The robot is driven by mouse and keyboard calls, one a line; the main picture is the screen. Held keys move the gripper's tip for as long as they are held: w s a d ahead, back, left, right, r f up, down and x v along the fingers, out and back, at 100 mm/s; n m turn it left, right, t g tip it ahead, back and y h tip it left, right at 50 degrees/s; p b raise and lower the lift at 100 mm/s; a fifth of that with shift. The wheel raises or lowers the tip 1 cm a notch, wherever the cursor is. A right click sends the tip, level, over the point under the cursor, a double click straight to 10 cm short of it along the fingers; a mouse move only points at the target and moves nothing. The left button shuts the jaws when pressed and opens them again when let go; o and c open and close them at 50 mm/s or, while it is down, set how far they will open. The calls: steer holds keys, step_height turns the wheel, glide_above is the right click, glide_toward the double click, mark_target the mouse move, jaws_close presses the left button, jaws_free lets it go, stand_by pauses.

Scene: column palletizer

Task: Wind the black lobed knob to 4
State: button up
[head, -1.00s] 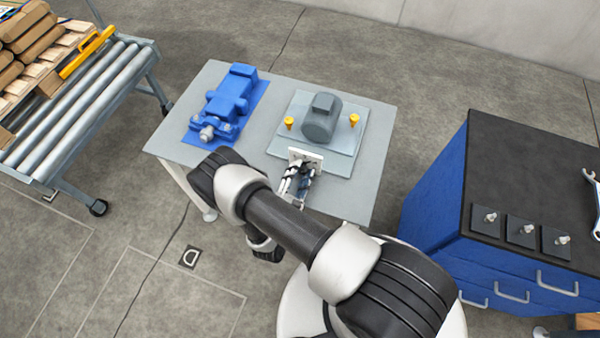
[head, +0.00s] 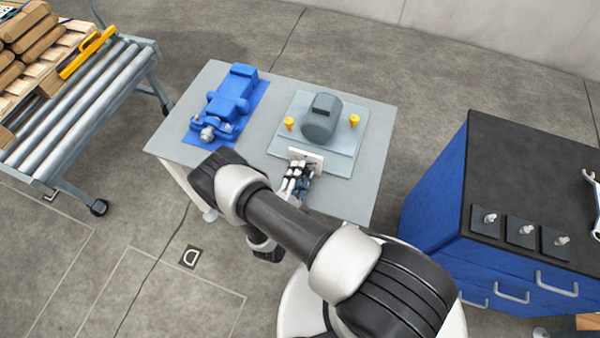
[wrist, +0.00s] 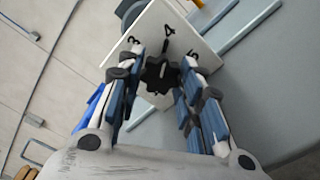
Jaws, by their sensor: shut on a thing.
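The black lobed knob (wrist: 159,74) sits on a white plate (wrist: 178,37) in the wrist view. The numbers 3, 4 and 5 show on the plate, with 4 near its upper part. A dark mark lies between the knob and the 4; I cannot tell whether it is the knob's pointer or a tick. My gripper (wrist: 160,78) is shut on the knob, one finger on each side of it. In the head view the white plate (head: 306,155) stands at the table's front side, and my gripper (head: 298,182) hides the knob.
The grey table (head: 345,200) also bears a grey motor (head: 320,120) with two yellow eyebolts behind the plate, and a blue vice (head: 228,98) to the left. A roller conveyor (head: 85,100) is at far left. A blue cabinet (head: 440,190) stands at right.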

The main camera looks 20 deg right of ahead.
steer(key=o, duration=1.1)
steer(key=shift+c, duration=0.2)
steer(key=v, duration=1.2)
